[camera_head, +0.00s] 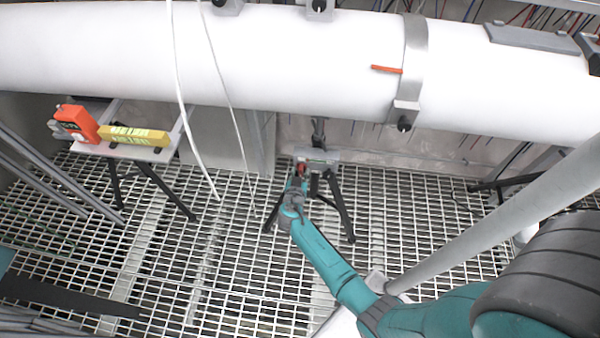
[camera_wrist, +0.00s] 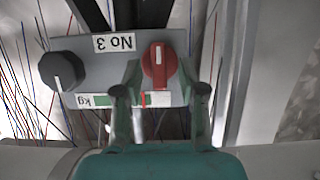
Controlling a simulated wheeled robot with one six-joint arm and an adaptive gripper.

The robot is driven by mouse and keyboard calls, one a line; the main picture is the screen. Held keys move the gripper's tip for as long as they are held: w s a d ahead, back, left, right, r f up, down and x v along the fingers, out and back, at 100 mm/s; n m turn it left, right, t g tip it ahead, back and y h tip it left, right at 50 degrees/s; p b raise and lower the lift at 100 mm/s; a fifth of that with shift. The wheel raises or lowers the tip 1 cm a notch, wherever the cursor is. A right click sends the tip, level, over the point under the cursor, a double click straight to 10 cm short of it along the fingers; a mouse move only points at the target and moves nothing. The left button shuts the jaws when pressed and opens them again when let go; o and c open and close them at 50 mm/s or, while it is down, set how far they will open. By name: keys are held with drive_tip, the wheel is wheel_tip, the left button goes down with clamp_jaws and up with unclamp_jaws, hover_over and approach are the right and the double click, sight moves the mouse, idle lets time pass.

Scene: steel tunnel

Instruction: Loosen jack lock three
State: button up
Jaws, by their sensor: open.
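The panel of jack three (camera_wrist: 85,65) fills the upper middle of the wrist view. Its "No 3" label appears upside down. A red knob (camera_wrist: 159,67) with a white line, upright in the picture, sits at the panel's right. A black knob (camera_wrist: 63,71) is at its left. My gripper (camera_wrist: 160,82) is open, with one finger on each side of the red knob; I cannot tell whether they touch it. In the head view, the jack (camera_head: 320,155) stands on dark tripod legs below the pipe, with my gripper (camera_head: 299,180) at its front.
A white gauge strip (camera_wrist: 150,100) with green and red marks runs along the panel. A large white pipe (camera_head: 250,60) crosses above. An orange and yellow tool (camera_head: 130,134) lies on a stand at left. Two pale cables hang left of the jack. Grating floor (camera_head: 230,270) is mostly clear.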

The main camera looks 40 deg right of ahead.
drive_tip(key=shift+w+d+f, duration=0.15)
drive_tip(key=shift+w+d, duration=0.05)
drive_tip(key=shift+d, duration=0.15)
drive_tip(key=shift+c, duration=0.3)
clamp_jaws()
drive_tip(key=shift+w+a+f+n+g+h, duration=0.15)
drive_tip(key=shift+n+g+h, duration=0.65)
drive_tip(key=shift+n, duration=1.2)
drive_tip(key=shift+w+a+f+n+g+h, duration=0.15)
drive_tip(key=shift+n+g+h, duration=0.25)
drive_tip(key=shift+n+h, duration=1.2)
drive_tip(key=shift+w+a+f+n+g+h, duration=0.15)
drive_tip(key=shift+n+g+h, duration=0.45)
drive_tip(key=shift+n, duration=1.8)
drive_tip(key=shift+d, duration=0.1)
